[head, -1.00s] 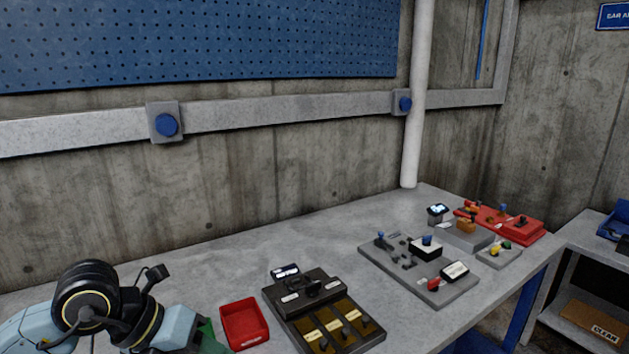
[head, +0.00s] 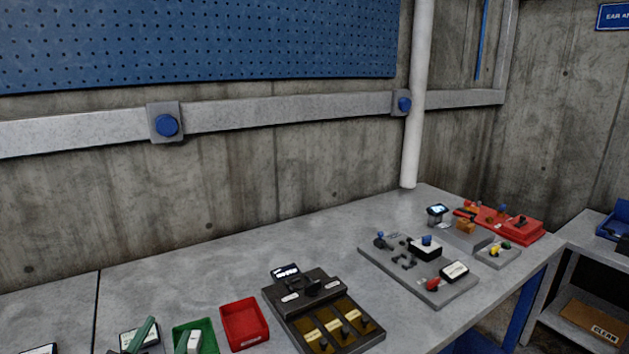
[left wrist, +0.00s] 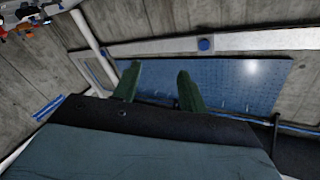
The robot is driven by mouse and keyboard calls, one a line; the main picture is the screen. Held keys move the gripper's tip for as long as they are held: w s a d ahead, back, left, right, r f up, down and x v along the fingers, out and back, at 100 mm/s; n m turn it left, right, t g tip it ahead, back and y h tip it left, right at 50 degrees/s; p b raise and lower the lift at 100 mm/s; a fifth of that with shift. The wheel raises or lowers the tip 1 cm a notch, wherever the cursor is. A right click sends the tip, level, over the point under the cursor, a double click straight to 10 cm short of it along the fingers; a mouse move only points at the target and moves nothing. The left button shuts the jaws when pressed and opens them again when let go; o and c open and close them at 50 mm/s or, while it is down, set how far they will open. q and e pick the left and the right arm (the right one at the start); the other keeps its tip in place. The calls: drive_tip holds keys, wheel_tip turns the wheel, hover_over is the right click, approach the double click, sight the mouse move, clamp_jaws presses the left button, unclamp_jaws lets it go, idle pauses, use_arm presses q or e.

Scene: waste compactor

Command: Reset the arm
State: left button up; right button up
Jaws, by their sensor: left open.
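My left gripper (left wrist: 156,88) shows in the left wrist view with its two green fingers spread apart and nothing between them. The fingers stand out against the wall and its blue board. In the head view my left arm's links are out of the picture. My right gripper is in neither view.
A white pipe (head: 415,120) rises at the back. The bench's middle back is clear.

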use_arm(q)
drive_tip(key=s+a+f+n+g+y, duration=0.1)
drive_tip(key=s+f+n+g, duration=0.1)
drive_tip(key=s+f+g, duration=0.4)
drive_tip(key=s+a+f+n+g, duration=0.1)
drive_tip(key=s+f+g, duration=0.15)
drive_tip(key=f, duration=0.55)
drive_tip(key=s+d+f+g+h, duration=0.25)
drive_tip(key=s+f+g, duration=0.35)
drive_tip(key=s, duration=0.6)
wheel_tip(320, 180, down, 28)
drive_tip(key=s+g+b, duration=0.1)
drive_tip(key=b, duration=0.4)
drive_tip(key=s+a+f+b, duration=0.2)
drive_tip(key=s+f, duration=0.6)
drive_tip(key=f, duration=0.3)
drive_tip(key=s+a+f+g+y+b, duration=0.1)
drive_tip(key=s+a+f+b, duration=0.1)
drive_tip(key=s+f, duration=0.6)
wheel_tip(320, 180, down, 3)
drive_tip(key=shift+s+a+r+b, duration=0.1)
drive_tip(key=shift+s+a+b, duration=0.2)
drive_tip(key=shift+b, duration=0.2)
drive_tip(key=shift+g, duration=0.25)
